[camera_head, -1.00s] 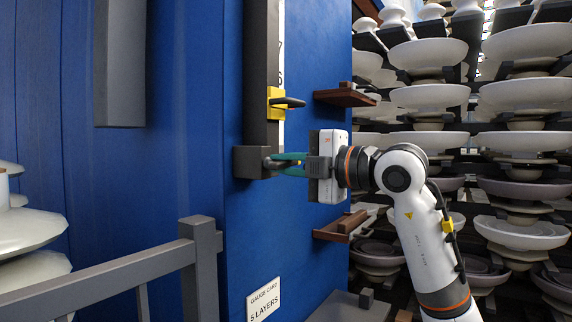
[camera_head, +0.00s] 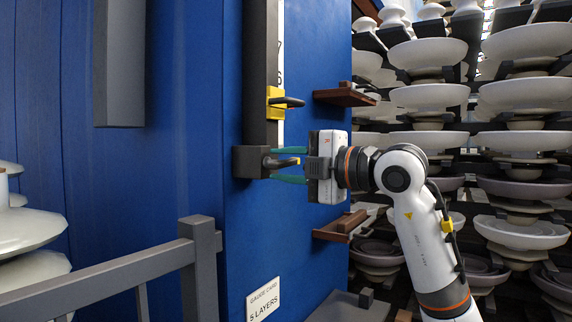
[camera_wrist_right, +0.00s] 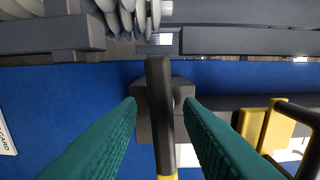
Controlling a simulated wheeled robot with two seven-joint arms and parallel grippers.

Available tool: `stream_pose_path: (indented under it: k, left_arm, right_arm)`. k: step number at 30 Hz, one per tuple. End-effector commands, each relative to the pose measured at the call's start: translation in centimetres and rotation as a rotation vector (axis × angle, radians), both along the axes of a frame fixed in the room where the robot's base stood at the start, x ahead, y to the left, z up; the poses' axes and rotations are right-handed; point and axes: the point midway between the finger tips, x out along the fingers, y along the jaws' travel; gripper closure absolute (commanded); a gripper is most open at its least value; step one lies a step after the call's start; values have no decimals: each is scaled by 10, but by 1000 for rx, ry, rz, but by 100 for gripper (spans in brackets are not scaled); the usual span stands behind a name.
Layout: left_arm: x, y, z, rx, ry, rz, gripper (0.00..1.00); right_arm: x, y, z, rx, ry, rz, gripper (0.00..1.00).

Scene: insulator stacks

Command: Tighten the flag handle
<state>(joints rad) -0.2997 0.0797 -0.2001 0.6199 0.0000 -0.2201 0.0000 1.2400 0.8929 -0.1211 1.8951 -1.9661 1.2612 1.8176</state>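The flag handle (camera_head: 283,163) is a dark lever with a yellow tip, sticking out to the right from a dark block (camera_head: 247,162) at the foot of the upright gauge bar. My right gripper (camera_head: 290,164) is open, with one teal finger above the handle and one below it. In the right wrist view the flag handle (camera_wrist_right: 160,110) runs between the two spread fingers (camera_wrist_right: 160,125), with a visible gap on each side. The handle's yellow end is cut off at the bottom edge there. My left gripper is not in view.
A yellow slider (camera_head: 274,103) with a black handle sits on the bar above. Brown shelves (camera_head: 345,97) and (camera_head: 340,227) project from the blue panel (camera_head: 200,110) above and below my gripper. Insulator stacks (camera_head: 428,96) stand at right. A grey rail (camera_head: 110,270) is at lower left.

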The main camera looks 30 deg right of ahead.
Motion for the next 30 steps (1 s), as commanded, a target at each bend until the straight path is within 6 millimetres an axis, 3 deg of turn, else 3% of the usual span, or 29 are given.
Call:
stream_pose_path:
  k: [11,24,30]
  left_arm:
    - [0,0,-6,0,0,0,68]
    - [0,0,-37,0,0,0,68]
    - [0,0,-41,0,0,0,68]
  right_arm:
    - [-11,-6,0,1,-5,-4,67]
    - [-92,-39,-1,1,-4,-4,67]
    - [-109,-46,0,1,-2,-2,67]
